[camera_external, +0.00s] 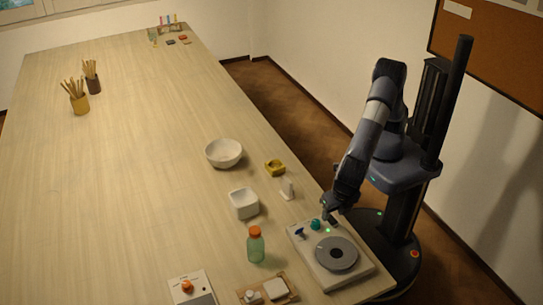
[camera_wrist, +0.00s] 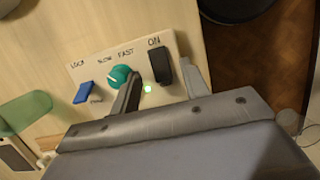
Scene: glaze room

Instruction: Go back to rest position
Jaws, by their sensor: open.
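My gripper (camera_external: 331,211) is above the back edge of the white wheel unit (camera_external: 303,256) at the table's right edge. In the wrist view its two fingers (camera_wrist: 162,88) are apart with nothing between them, over the control panel (camera_wrist: 110,62). The panel carries a blue lever (camera_wrist: 83,93) by LOCK, a teal knob (camera_wrist: 119,76) by SLOW and FAST, and a black switch (camera_wrist: 160,68) under ON. A small green light (camera_wrist: 148,88) is lit. I cannot tell whether a finger touches the panel. A grey round disc (camera_external: 336,253) sits on the unit.
A green bottle with orange cap (camera_external: 256,246), white square pot (camera_external: 243,204), white bowl (camera_external: 224,153) and yellow block (camera_external: 275,167) stand left of my arm. Another control box (camera_external: 192,288) and a wooden tray (camera_external: 240,296) are in front. The table's middle is clear; a wall is at right.

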